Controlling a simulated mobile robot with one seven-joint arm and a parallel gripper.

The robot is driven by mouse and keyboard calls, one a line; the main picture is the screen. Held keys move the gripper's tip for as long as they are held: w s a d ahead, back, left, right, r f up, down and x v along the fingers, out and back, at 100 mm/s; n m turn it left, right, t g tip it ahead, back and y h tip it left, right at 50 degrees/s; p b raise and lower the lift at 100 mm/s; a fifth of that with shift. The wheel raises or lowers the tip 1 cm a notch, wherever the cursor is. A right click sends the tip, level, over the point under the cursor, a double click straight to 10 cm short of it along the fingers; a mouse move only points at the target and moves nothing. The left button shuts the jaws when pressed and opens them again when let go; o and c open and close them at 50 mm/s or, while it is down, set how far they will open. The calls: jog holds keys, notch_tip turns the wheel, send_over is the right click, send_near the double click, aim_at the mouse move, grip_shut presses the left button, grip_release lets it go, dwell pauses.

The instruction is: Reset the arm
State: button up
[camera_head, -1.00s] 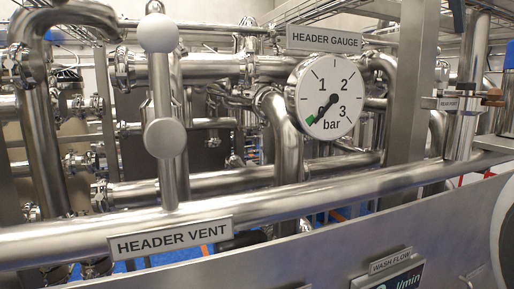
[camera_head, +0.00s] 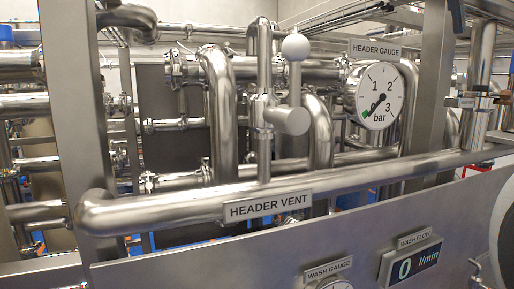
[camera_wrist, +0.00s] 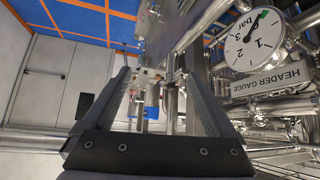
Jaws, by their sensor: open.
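My gripper (camera_wrist: 158,82) is in the wrist view, its two long grey fingers spread apart with nothing held between them. It does not show in the head view. The header vent valve (camera_head: 264,120), with a white ball knob (camera_head: 295,46) on an upright stem, stands on the front pipe in the head view. The HEADER VENT label (camera_head: 268,206) is below it. The header gauge (camera_head: 380,96) has its needle near 0, by a green mark. The same gauge shows turned in the wrist view (camera_wrist: 254,38).
A steel panel (camera_head: 300,245) at the front carries a wash flow display (camera_head: 411,262) reading 0 and a partly cut-off wash gauge (camera_head: 335,284). Steel posts (camera_head: 80,110) and dense piping surround the valve.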

jog(key=w+a+f+n+y+b, duration=0.2)
jog(key=a+f+n, duration=0.15)
jog(key=f, duration=0.75)
jog(key=w+a+f+n+y+b, duration=0.1)
jog(key=w+a+f+n+b, duration=0.2)
jog(key=f, duration=0.8)
jog(key=s+a+f+n+y+b, duration=0.1)
jog(key=s+a+f, duration=0.1)
jog(key=f, duration=0.8)
jog(key=s+a+f+n+y+b, duration=0.1)
jog(key=s+a+f, duration=0.2)
jog(key=f, duration=0.7)
jog(key=s+a+f+n+y+b, duration=0.1)
jog(key=s+f, duration=0.3)
jog(key=f, duration=0.6)
jog(key=shift+a+f+n+y, duration=0.4)
jog(key=shift+a+n, duration=0.15)
jog(key=shift+a, duration=0.35)
jog(key=shift+r, duration=0.1)
